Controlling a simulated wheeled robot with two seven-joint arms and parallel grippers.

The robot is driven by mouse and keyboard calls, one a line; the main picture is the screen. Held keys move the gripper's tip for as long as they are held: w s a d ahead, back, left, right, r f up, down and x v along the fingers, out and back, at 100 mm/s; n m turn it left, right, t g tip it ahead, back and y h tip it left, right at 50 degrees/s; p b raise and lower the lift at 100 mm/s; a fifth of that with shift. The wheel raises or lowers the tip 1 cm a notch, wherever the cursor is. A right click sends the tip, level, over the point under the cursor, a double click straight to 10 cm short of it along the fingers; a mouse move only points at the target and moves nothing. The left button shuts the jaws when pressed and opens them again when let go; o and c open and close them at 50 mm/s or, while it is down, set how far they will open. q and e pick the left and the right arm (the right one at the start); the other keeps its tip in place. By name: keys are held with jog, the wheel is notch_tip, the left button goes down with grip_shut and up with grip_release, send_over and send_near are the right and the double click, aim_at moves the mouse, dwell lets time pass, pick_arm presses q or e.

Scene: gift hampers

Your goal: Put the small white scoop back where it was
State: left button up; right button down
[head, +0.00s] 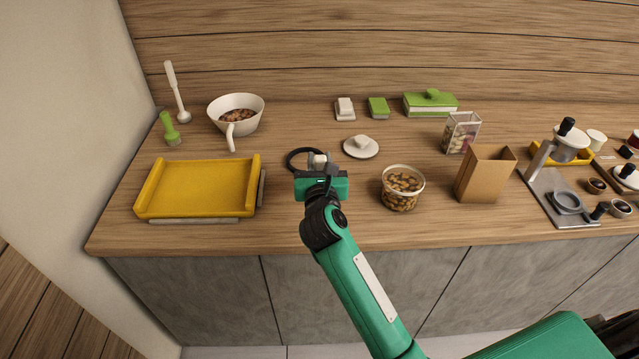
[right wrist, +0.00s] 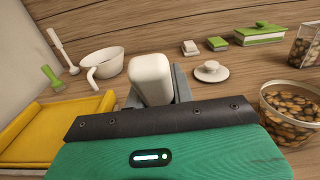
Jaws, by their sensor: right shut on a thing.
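My right gripper (head: 318,172) is shut on a white, rounded block-like piece, which I take to be the small white scoop (head: 317,159). In the right wrist view the white piece (right wrist: 151,78) stands up between the grey fingers. The rest of it is hidden behind the gripper body, so I cannot see a bowl or its lower end. The gripper is over the counter, between the yellow tray and the tub of nuts. My left gripper is not in view.
A black ring (head: 291,158) shows beside the gripper. Nearby are the yellow tray (head: 198,211), a white handled bowl (head: 248,128), a white knobbed lid (head: 371,153), a clear tub of nuts (head: 402,201) and a brown bag (head: 480,182). Counter in front of the gripper is clear.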

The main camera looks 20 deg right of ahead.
notch_tip(320, 180, down, 7)
dwell(0.4)
jog(key=shift+b, duration=0.3)
jog(key=shift+f, duration=0.15)
jog(key=c, duration=1.2)
grip_release()
